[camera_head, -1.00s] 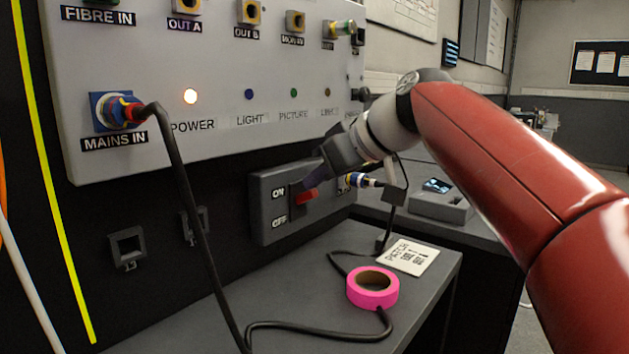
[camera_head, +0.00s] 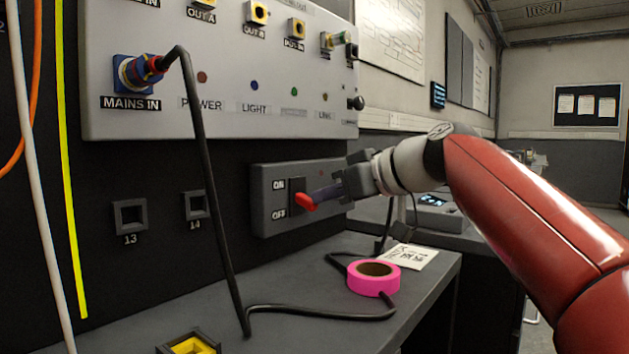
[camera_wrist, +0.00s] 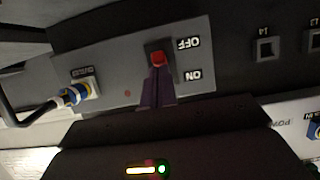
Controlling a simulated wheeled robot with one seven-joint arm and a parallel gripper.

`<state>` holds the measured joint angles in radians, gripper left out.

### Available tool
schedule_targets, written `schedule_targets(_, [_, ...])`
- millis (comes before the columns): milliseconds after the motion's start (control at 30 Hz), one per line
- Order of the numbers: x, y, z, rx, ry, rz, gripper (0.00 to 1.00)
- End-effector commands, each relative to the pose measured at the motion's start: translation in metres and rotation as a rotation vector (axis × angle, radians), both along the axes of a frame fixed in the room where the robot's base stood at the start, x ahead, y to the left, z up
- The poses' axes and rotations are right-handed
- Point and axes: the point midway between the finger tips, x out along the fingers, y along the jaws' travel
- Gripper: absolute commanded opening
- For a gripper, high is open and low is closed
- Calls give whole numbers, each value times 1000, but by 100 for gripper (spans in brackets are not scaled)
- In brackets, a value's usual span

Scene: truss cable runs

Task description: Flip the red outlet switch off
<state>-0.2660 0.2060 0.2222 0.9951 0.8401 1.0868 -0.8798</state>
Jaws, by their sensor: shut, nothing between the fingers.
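The red outlet switch (camera_head: 306,202) sits on the grey outlet box (camera_head: 268,173) between the ON and OFF labels. Its red lever points down toward OFF. In the wrist view the red lever (camera_wrist: 158,60) lies nearer the OFF label, and the picture is upside down. My gripper (camera_head: 318,196) is shut and empty, with its dark fingers reaching in from the right. The fingertips (camera_wrist: 157,75) are at the lever, touching or very close; I cannot tell which. The POWER lamp (camera_head: 202,77) on the panel above is dark.
A black cable runs from the MAINS IN plug (camera_head: 138,73) down to the desk (camera_head: 300,285). Pink tape (camera_head: 373,279) and a white card (camera_head: 408,256) lie on the desk. In the wrist view a blue-and-white plug (camera_wrist: 75,95) sits in the box's outlet.

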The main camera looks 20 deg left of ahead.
Motion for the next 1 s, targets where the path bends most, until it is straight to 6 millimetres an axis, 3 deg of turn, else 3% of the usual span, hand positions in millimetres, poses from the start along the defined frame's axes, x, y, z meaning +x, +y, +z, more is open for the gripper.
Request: schedule_targets(1000, [-2, 1, 24, 0, -1, 0, 0])
